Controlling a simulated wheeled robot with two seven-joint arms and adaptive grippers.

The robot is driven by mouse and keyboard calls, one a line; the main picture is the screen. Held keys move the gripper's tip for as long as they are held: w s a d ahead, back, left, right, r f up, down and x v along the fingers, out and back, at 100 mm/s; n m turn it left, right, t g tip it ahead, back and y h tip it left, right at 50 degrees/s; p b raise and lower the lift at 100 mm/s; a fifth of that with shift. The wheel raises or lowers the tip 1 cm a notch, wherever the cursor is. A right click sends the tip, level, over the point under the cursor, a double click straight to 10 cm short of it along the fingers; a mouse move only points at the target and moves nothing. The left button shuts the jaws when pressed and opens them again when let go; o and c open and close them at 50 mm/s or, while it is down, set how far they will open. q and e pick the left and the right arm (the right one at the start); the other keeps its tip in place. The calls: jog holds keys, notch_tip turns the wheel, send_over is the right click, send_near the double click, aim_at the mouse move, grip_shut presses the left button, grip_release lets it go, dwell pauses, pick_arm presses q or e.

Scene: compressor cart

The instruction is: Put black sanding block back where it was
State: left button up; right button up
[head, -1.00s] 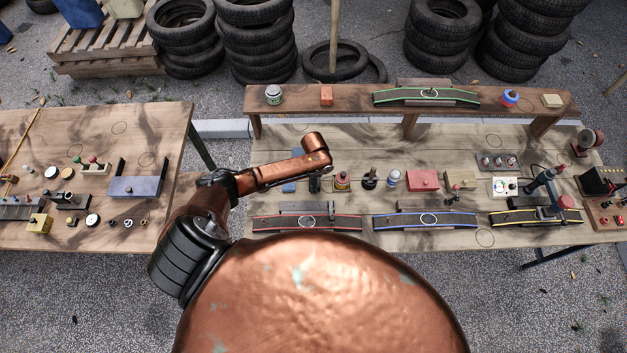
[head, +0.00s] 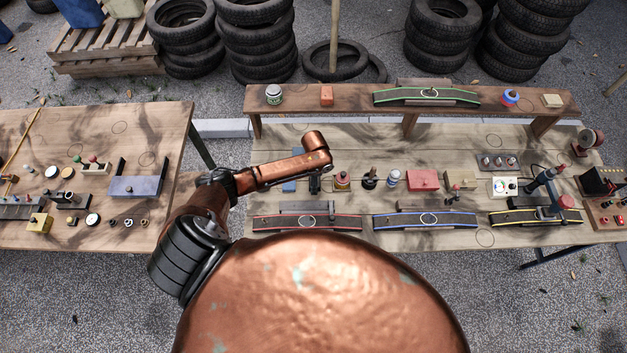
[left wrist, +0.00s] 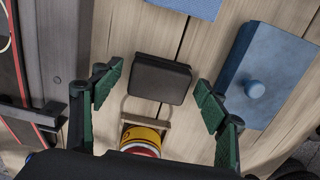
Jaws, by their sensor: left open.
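The black sanding block (left wrist: 161,78) shows in the left wrist view as a dark, flat, rounded rectangle above the wooden tabletop. It lies between the green-padded fingers of my left gripper (left wrist: 155,96), with a visible gap on each side. The gripper is open and neither finger touches the block. Whether the block rests fully on the table I cannot tell. In the head view my left gripper (head: 314,184) points down at the left end of the right table; the block cannot be made out there. My right gripper is not in view.
A yellow and red can (left wrist: 143,140) stands close to the block, near the gripper's palm. A blue box with a knob (left wrist: 262,82) lies to the right of the fingers. In the head view, a red-edged ramp (head: 306,222) lies in front and a raised shelf (head: 350,98) behind.

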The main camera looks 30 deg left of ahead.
pick_arm(q)
notch_tip(320, 180, up, 12)
jog(key=shift+f, duration=0.2)
